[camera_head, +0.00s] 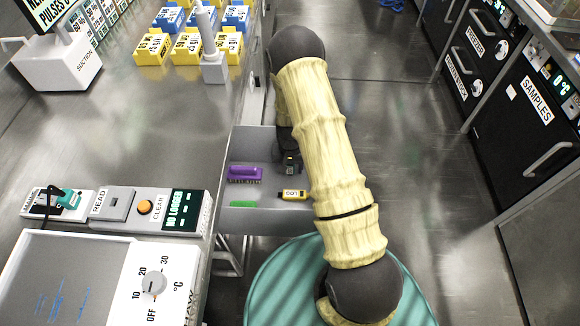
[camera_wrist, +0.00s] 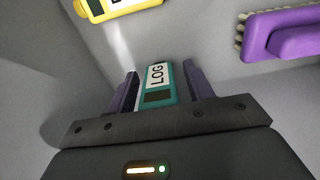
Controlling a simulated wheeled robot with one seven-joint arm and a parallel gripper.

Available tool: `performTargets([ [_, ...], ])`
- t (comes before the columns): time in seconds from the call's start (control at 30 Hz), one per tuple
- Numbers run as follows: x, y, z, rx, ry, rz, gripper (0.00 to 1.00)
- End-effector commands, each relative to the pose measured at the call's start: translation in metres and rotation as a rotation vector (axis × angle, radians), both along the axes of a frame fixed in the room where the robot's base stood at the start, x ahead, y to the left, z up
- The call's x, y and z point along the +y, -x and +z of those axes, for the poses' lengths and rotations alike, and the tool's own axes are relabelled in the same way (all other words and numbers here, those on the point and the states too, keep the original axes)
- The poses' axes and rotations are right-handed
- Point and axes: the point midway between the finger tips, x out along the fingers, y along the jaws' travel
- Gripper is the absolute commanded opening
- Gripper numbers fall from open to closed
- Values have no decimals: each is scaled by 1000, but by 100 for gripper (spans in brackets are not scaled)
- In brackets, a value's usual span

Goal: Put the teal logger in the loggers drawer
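The teal logger (camera_wrist: 157,85) with a white "LOG" label is between the two fingers of my gripper (camera_wrist: 160,85) in the wrist view. The fingers stand apart, with a narrow gap showing on its right side; on its left they are very close. In the head view my gripper (camera_head: 289,160) is down inside the open grey drawer (camera_head: 262,140), and the teal logger is not clearly seen there. A yellow logger (camera_head: 293,195) lies in the drawer; it also shows in the wrist view (camera_wrist: 110,8). I cannot read a drawer label.
A purple brush (camera_head: 244,173) and a green item (camera_head: 242,205) lie on the drawer's left side.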

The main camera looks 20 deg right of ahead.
Motion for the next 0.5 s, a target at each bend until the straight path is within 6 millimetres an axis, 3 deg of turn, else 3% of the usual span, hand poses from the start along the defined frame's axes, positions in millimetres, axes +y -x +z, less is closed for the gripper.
performTargets([
  [0.27,0,0,7,-1,0,0,52],
  [0.5,0,-1,43,-4,1,1,52],
])
